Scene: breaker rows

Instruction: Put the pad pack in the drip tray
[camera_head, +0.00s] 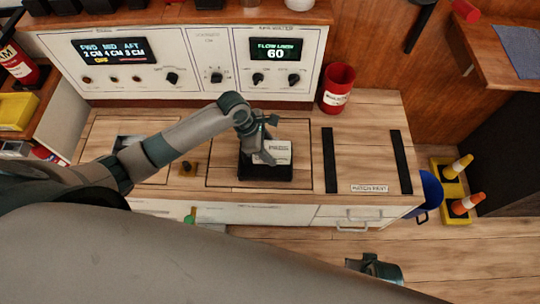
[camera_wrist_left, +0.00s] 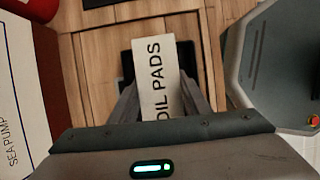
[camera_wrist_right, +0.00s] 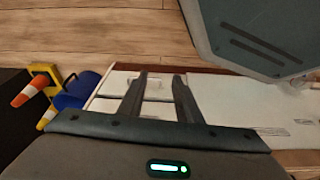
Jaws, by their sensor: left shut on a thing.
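The pad pack (camera_head: 275,152) is a white block lettered PADS, over the dark drip tray (camera_head: 268,175) on the wooden counter. My left gripper (camera_head: 257,152) is shut on the pack. In the left wrist view the pack (camera_wrist_left: 158,68), reading OIL PADS, sits between the fingers (camera_wrist_left: 158,92), with part of the dark tray (camera_wrist_left: 126,66) beyond it. I cannot tell whether the pack touches the tray floor. My right gripper (camera_wrist_right: 160,80) is open and empty, away from the counter top, near white drawer fronts.
A red bin (camera_head: 337,88) stands at the counter's back right. Two black strips (camera_head: 331,160) lie right of the tray. A small brass-coloured fitting (camera_head: 188,168) is left of it. A control panel (camera_head: 190,62) stands behind. A blue bucket (camera_head: 430,190) and cones (camera_head: 466,204) are at the right.

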